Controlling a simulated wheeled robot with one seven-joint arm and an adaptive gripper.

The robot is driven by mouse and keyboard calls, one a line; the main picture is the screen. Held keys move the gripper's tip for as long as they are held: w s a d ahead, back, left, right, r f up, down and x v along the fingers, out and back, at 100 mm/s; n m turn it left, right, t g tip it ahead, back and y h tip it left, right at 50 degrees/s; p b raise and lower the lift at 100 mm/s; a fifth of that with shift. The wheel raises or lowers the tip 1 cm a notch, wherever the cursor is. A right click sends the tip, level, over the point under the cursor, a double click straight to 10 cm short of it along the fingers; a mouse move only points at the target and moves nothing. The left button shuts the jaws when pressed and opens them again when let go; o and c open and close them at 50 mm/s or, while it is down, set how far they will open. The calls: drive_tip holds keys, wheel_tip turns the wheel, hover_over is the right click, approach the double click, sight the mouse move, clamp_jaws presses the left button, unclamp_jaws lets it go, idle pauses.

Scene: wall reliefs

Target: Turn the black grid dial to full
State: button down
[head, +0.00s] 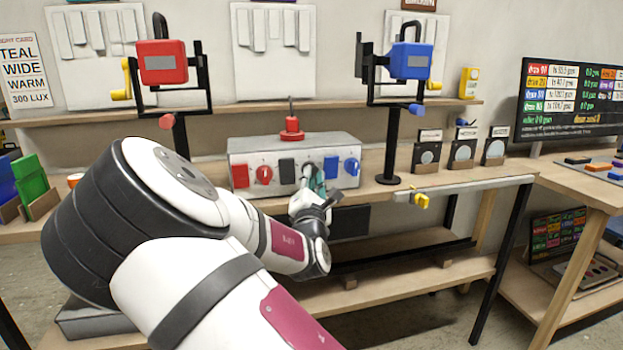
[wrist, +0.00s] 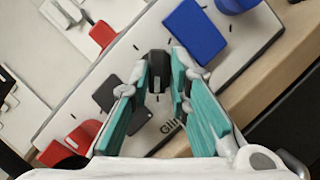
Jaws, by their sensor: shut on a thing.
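The grey control box (head: 250,148) stands on the workbench with a row of coloured plates and dials on its front. The black grid dial (wrist: 157,72) shows in the wrist view, between the teal fingertips. My gripper (wrist: 162,75) is shut on it; the head view also shows my gripper (head: 314,178) at the box front, where it hides the dial. A black plate (head: 287,169) is just left of the gripper and also shows in the wrist view (wrist: 108,92). The dial's exact setting cannot be read.
A red plate (head: 240,176) and red dial (head: 264,174) are on the box's left; a blue plate (head: 331,167) and blue dial (head: 352,166) are close right of my gripper. A grey rail with a yellow clip (head: 421,201) lies right.

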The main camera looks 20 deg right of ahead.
drive_tip(key=shift+w+a+r+m+p, duration=0.1)
drive_tip(key=shift+a+r+m+p, duration=0.1)
drive_tip(key=shift+r+m+p, duration=0.15)
